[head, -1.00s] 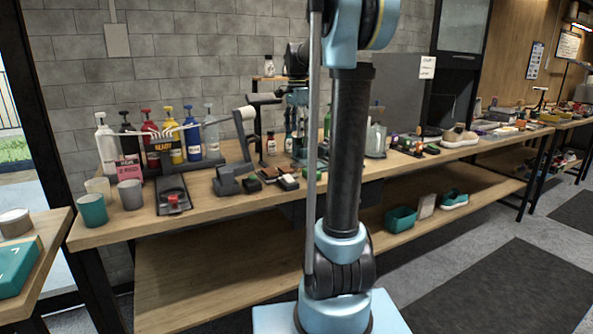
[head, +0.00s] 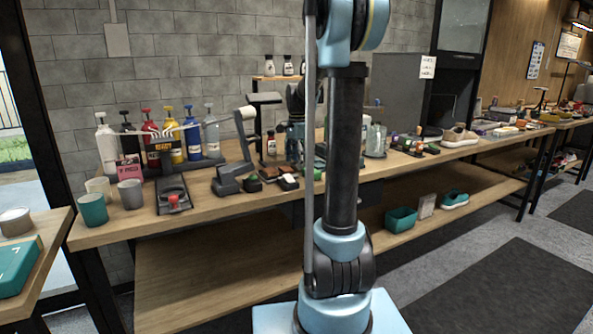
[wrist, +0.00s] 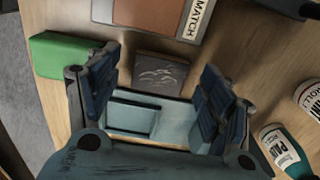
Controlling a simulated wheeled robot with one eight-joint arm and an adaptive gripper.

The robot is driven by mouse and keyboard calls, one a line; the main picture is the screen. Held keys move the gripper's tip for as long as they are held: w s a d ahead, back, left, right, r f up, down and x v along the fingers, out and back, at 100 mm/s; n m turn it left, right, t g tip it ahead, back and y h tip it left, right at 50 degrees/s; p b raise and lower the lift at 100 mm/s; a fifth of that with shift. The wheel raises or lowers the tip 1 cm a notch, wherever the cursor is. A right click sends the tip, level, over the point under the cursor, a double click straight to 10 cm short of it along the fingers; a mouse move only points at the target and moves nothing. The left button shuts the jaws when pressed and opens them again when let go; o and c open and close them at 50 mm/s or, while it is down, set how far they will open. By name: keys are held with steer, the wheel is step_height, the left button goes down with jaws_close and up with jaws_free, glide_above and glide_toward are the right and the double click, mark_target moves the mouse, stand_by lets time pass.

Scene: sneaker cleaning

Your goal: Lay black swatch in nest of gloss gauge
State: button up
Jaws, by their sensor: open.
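My gripper (wrist: 160,75) is open and empty in the wrist view, with its two blue-padded fingers apart. A dark, square block with pale scuff marks (wrist: 161,70) lies on the wooden bench just beyond and between the fingertips; it looks like the black swatch. In the head view my arm column hides most of this spot. A grey instrument with a raised arm (head: 229,180) stands on the bench left of my arm; it may be the gloss gauge, but its nest cannot be made out.
In the wrist view, a green block (wrist: 58,55) is left of the fingers, a brown card labelled MATCH (wrist: 150,14) above, and bottles (wrist: 280,146) at right. In the head view, pump bottles (head: 170,138), cups (head: 92,209) and a red-knobbed device (head: 173,197) occupy the bench's left part.

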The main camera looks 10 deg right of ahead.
steer(key=shift+f, duration=0.5)
steer(key=c, duration=1)
steer(key=shift+o, duration=0.2)
